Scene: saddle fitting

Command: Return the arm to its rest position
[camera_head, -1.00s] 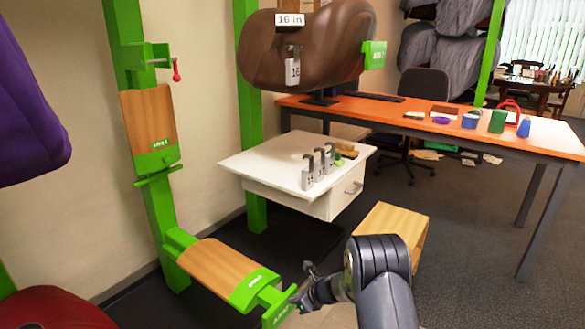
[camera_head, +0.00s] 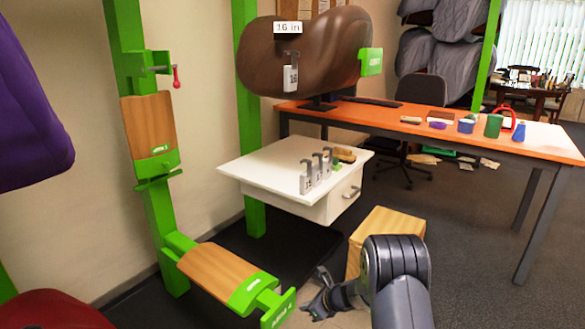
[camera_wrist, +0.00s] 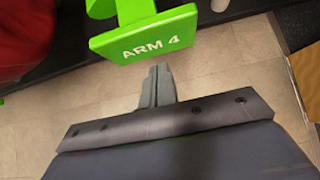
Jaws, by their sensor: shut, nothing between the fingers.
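My gripper (camera_head: 318,277) is low in the head view, just right of the green end of the lower wooden arm rack (camera_head: 222,272). In the wrist view my gripper (camera_wrist: 160,72) has its fingers together with nothing between them. A green plate marked "ARM 4" (camera_wrist: 145,35) is just beyond the fingertips in that view, apart from them as far as I can tell. My arm is bent at the lower right of the head view.
A wooden box (camera_head: 385,232) stands behind my arm. A white drawer table (camera_head: 265,168) holds several grey gauges (camera_head: 316,172). A brown saddle (camera_head: 300,60) with a 16 in tag hangs above. An orange table (camera_head: 400,122) is at right. Grey floor at right is open.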

